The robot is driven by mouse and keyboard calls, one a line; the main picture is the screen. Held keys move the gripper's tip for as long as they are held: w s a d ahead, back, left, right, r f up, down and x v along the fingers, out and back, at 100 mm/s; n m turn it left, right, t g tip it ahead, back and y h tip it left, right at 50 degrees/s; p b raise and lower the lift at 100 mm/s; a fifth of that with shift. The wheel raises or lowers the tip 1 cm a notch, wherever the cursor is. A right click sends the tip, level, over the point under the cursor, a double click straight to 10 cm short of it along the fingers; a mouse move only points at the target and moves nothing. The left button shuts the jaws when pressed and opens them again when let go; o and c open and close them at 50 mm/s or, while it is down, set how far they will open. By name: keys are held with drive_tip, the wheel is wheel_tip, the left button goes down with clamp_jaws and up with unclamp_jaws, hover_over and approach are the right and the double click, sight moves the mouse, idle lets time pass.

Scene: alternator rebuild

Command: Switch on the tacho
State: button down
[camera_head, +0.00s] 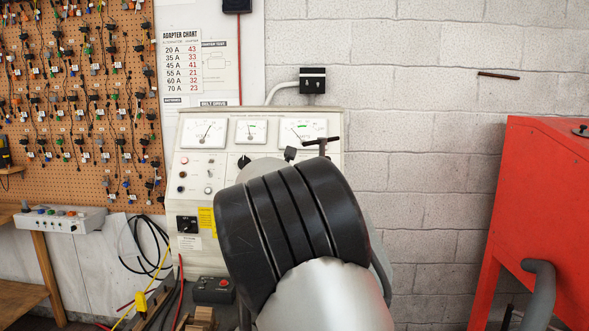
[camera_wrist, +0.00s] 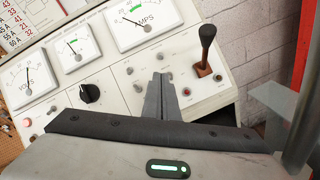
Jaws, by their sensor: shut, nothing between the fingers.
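The test bench panel (camera_head: 198,162) is cream, with dials, knobs and small switches. My gripper (camera_wrist: 160,80) is shut and empty in the wrist view, with its fingertips over the panel among small toggles and buttons. A small switch (camera_wrist: 137,87) lies just left of the fingers, and a red button (camera_wrist: 186,91) lies just right. I cannot read any label for the tacho, so I cannot tell which switch is its own. Whether the fingertips touch the panel is unclear. In the head view my arm hides much of the panel's right side and my fingers cannot be made out clearly.
A black-knobbed lever (camera_wrist: 206,42) stands up from the panel right of my gripper. A red cabinet (camera_head: 545,200) stands at the right. A pegboard (camera_head: 80,100) of connectors hangs left.

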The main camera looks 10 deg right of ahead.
drive_tip(key=shift+p+x, duration=1)
drive_tip(key=shift+x, duration=2.5)
drive_tip(key=shift+r+p, duration=0.35)
drive_tip(key=shift+p, duration=0.45)
drive_tip(key=shift+f+p, duration=0.1)
drive_tip(key=shift+p, duration=0.25)
drive_tip(key=shift+s+r+g+y+p, duration=0.1)
drive_tip(key=shift+r+g+y+p, duration=0.15)
drive_tip(key=shift+g+p, duration=0.9)
